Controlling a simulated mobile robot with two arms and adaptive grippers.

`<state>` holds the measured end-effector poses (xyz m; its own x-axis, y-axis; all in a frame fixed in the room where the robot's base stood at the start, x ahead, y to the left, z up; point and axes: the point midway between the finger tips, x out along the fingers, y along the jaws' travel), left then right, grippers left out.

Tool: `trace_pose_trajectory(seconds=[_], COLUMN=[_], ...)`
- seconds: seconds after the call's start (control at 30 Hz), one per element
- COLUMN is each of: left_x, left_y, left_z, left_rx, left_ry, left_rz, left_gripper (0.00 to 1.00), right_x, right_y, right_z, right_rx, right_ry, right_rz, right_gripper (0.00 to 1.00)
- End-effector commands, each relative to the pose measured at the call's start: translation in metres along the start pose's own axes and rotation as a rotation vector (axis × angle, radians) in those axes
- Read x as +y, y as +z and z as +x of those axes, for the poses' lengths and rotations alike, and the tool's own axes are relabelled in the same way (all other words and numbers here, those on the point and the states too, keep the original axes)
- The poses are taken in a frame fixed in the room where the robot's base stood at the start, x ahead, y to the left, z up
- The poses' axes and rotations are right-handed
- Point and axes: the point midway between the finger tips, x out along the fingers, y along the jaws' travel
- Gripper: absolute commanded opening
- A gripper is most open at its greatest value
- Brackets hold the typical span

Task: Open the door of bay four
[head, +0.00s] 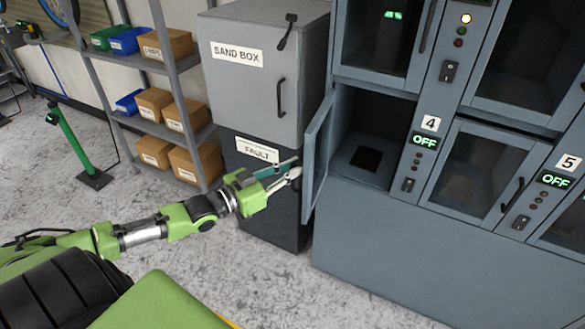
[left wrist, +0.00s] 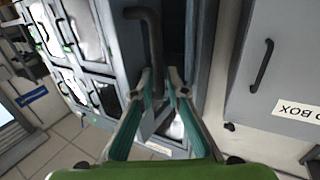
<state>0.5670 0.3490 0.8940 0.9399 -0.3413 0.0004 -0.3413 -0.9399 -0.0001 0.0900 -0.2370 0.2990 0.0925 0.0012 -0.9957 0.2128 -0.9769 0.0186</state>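Bay four's door (head: 317,150) stands swung open, hinged on the left of its bay, and is seen nearly edge-on. The bay's inside (head: 375,145) is exposed, left of the panel with label 4 (head: 430,123) and an "OFF" display. My left gripper (head: 296,171) is at the outer side of this door, left of it. In the left wrist view its two teal fingers (left wrist: 160,76) are apart, with the lower part of a dark bar handle (left wrist: 150,40) showing between the tips. I cannot tell whether they touch it. My right gripper is not in view.
The sand box cabinet (head: 262,85) stands close behind my left gripper, with a dark "FAULT" box (head: 262,205) below it. Shelves with bins (head: 157,104) are at the left. The closed bay five door (head: 478,172) is at the right. Floor in front is clear.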

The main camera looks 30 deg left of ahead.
Motion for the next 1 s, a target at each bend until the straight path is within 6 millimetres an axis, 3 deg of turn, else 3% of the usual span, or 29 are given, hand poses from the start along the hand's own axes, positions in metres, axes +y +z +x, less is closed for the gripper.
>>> trace_pose_trajectory(seconds=[0.27,1.0], left_x=[0.000,0.001], left_y=[0.002,0.002], left_z=[-0.006,-0.087], left_rx=[-0.003,-0.005], left_ry=[0.000,0.000], left_rz=[-0.001,-0.001], left_gripper=[0.14,0.14], right_x=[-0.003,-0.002], right_y=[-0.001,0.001], right_z=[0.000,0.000], right_rx=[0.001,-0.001], right_ry=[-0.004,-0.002], right_rz=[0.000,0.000], right_gripper=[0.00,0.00])
